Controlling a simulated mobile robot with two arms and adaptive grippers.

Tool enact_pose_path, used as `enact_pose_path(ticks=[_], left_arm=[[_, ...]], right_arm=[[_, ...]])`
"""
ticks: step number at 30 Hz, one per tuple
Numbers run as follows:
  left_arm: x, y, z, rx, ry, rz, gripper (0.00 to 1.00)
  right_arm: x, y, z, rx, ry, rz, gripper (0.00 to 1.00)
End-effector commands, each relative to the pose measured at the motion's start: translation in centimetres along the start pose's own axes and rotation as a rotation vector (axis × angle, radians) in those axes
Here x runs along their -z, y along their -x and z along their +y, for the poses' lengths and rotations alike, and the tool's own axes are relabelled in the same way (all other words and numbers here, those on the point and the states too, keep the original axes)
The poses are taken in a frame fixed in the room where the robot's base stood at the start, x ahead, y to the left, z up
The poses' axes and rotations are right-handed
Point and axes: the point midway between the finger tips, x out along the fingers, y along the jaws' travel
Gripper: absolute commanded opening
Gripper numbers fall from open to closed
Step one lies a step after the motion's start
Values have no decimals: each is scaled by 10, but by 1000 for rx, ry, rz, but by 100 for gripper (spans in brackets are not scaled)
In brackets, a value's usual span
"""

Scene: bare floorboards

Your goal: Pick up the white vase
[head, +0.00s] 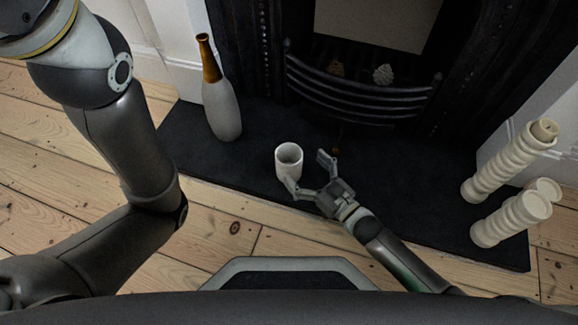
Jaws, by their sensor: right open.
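The white vase (289,162) is a small, cup-like cylinder with an open top. It stands upright on the dark hearth slab in the middle of the head view. My right gripper (308,175) is open just to the right of the vase. Its left finger is at the lower front edge of the vase, and I cannot tell whether it touches. Its other finger stands apart on the right, with nothing between it and the vase. My left arm comes down the left side, and its gripper is not in view.
A tall grey bottle with a brown neck (222,108) stands at the left of the hearth (400,185). Cream ribbed candlesticks (505,165) stand at the right. The black fireplace grate (355,95) is behind. Floorboards (225,225) lie in front.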

Motion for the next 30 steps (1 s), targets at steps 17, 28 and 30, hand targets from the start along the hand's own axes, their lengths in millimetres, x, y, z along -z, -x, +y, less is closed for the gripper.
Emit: enact_pose_path(ticks=[17, 28, 30], left_arm=[[15, 44, 9, 0, 0, -1, 40], [16, 48, 10, -1, 0, -1, 40], [16, 48, 10, -1, 0, -1, 40]], right_arm=[[-4, -52, -3, 0, 2, 1, 92], [0, -65, -3, 0, 0, -2, 92], [0, -65, -3, 0, 0, -2, 92]])
